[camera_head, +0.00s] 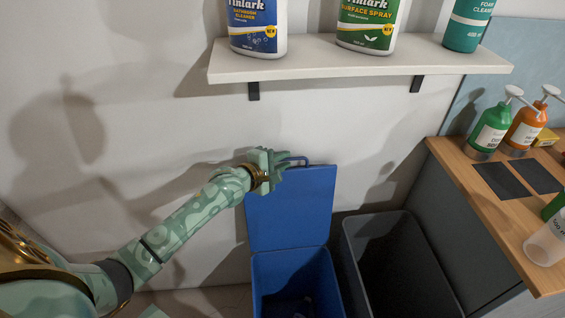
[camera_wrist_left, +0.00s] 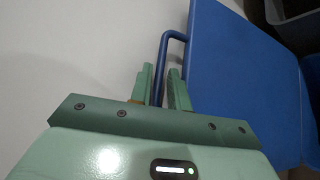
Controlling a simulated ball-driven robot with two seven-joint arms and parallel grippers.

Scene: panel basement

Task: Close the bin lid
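The blue bin (camera_head: 295,280) stands low in the head view with its lid (camera_head: 290,205) raised upright near the wall. A blue loop handle (camera_head: 295,159) is at the lid's top edge. My left gripper (camera_head: 280,160) is at this handle. In the left wrist view the handle (camera_wrist_left: 160,65) runs between the two fingers of my left gripper (camera_wrist_left: 163,82), with a small gap showing beside it, so the fingers look open around it. The lid (camera_wrist_left: 240,70) lies just right of the fingers. My right gripper is not in view.
A dark grey open bin (camera_head: 390,255) stands right of the blue one. A white shelf (camera_head: 330,62) with several cleaner bottles hangs above. A wooden counter (camera_head: 490,205) with pump bottles is at the right. The wall (camera_head: 150,140) is close behind the lid.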

